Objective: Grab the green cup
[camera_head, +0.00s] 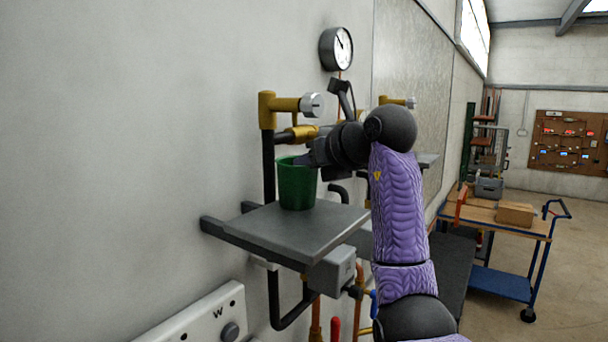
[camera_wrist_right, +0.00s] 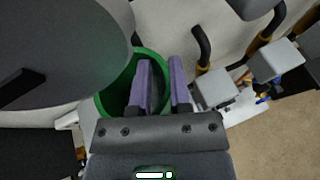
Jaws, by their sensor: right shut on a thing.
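The green cup (camera_head: 296,187) is upright at the grey wall shelf (camera_head: 290,232); its base looks level with the shelf top, and I cannot tell whether it touches. My right gripper (camera_head: 306,160) reaches in from the right at the cup's rim. In the right wrist view, the gripper (camera_wrist_right: 161,62) has one finger inside the cup (camera_wrist_right: 104,98) and the other outside, shut on the cup's wall. Part of the rim is hidden behind the gripper. My left gripper is not in view.
Yellow and black pipes with a valve (camera_head: 311,105) run behind and above the cup. A round gauge (camera_head: 336,48) is on the wall. A grey box (camera_head: 333,271) and more pipes are below the shelf. A blue cart (camera_head: 497,284) stands at the right.

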